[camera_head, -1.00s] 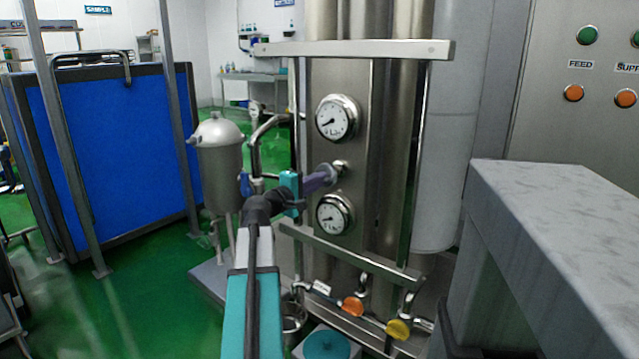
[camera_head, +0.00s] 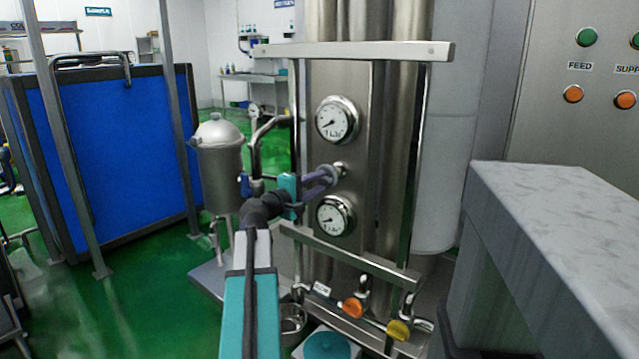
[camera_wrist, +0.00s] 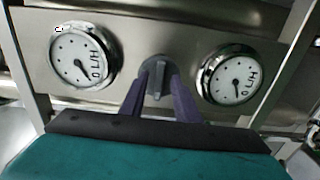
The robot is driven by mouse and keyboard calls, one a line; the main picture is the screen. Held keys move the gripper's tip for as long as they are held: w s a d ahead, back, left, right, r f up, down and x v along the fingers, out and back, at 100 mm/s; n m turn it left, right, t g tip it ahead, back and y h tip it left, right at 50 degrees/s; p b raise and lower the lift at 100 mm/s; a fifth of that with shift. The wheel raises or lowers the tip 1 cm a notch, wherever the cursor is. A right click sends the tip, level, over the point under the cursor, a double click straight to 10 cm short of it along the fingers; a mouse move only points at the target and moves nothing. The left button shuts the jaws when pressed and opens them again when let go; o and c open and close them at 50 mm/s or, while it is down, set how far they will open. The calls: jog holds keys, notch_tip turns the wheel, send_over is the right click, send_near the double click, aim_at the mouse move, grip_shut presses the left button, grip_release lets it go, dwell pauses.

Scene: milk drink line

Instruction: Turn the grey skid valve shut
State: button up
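The grey skid valve (camera_wrist: 157,80) is a small knob with a raised fin on the steel panel, between two round gauges. In the head view the valve (camera_head: 331,172) is partly covered by my fingers. My gripper (camera_head: 318,184) has purple fingers and reaches the valve from the left front. In the wrist view my gripper (camera_wrist: 160,90) has one finger on each side of the fin, with narrow gaps showing. It looks open around the fin, which stands upright in that view. Contact at the fingertips is hard to see.
The upper gauge (camera_head: 337,119) and lower gauge (camera_head: 334,215) sit close above and below the valve. Steel rails (camera_head: 350,49) cross the skid. An orange valve (camera_head: 353,307) and a yellow valve (camera_head: 398,329) are low down. A grey block (camera_head: 560,215) stands at right.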

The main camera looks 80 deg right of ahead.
jog(key=p+v, duration=0.2)
jog(key=v, duration=1.1)
jog(key=shift+s, duration=0.1)
